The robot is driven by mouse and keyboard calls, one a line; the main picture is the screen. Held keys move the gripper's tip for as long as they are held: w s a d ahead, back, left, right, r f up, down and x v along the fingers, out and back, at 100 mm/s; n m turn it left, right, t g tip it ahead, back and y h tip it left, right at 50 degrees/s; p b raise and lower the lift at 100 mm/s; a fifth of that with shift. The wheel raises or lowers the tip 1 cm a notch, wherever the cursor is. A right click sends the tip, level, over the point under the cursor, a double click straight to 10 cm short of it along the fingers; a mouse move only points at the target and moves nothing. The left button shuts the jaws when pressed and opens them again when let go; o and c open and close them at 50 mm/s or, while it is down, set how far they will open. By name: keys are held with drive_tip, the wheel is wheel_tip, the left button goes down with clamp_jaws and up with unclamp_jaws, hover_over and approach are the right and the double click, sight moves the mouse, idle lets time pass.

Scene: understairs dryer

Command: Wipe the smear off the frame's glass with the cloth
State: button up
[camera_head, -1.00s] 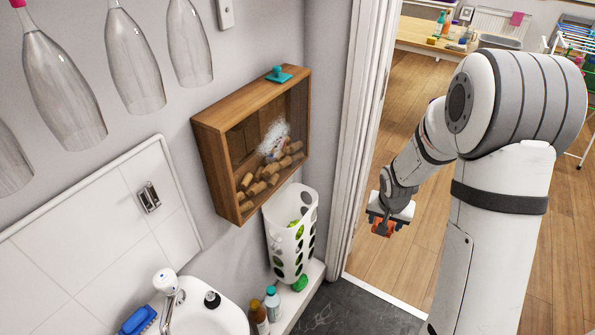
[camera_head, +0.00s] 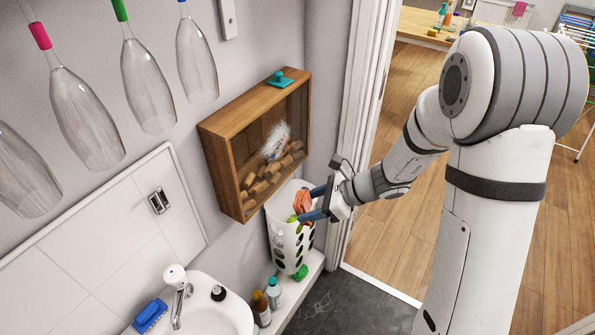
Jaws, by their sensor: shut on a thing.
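The wooden box frame (camera_head: 219,180) hangs on the grey wall, with several corks behind its glass. A whitish smear (camera_head: 275,140) shows on the glass, right of the middle. My gripper (camera_head: 306,204) is shut on an orange cloth (camera_head: 303,201). It is below and to the right of the frame's lower right corner, in front of the white holder's top. The cloth appears apart from the glass. The fingers partly cover the holder's rim.
A white perforated holder (camera_head: 290,250) with green contents is on the wall under the frame. A teal object (camera_head: 279,79) sits on the frame's top. Bottles (camera_head: 273,292) stand on the ledge by the sink (camera_head: 215,317). A white door frame (camera_head: 362,110) is at the right.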

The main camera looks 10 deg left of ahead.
sight(260, 163)
drive_tip(key=a+r+m+t, duration=0.1)
drive_tip(key=r, duration=0.1)
drive_tip(key=w+a+r+m+t+y, duration=0.1)
drive_tip(key=r, duration=0.1)
drive_tip(key=a+r+m+t+p, duration=0.1)
drive_tip(key=r, duration=0.1)
drive_tip(key=shift+w+a+t+y, duration=0.1)
drive_tip(key=shift+w+t+y, duration=0.15)
drive_tip(key=shift+t+y, duration=0.15)
drive_tip(key=shift+w+a+r+m+t, duration=0.2)
drive_tip(key=shift+w+r+m+t, duration=0.1)
drive_tip(key=shift+r+m+t, duration=0.15)
drive_tip(key=a, duration=0.1)
drive_tip(key=w+a, duration=0.1)
drive_tip(key=a, duration=0.1)
drive_tip(key=w+a+p, duration=0.1)
drive_tip(key=a, duration=0.1)
drive_tip(key=shift+w+a, duration=0.15)
drive_tip(key=shift+a, duration=0.05)
drive_tip(key=shift+w+a+b, duration=0.3)
drive_tip(key=shift+w+a, duration=0.05)
drive_tip(key=shift+a, duration=0.55)
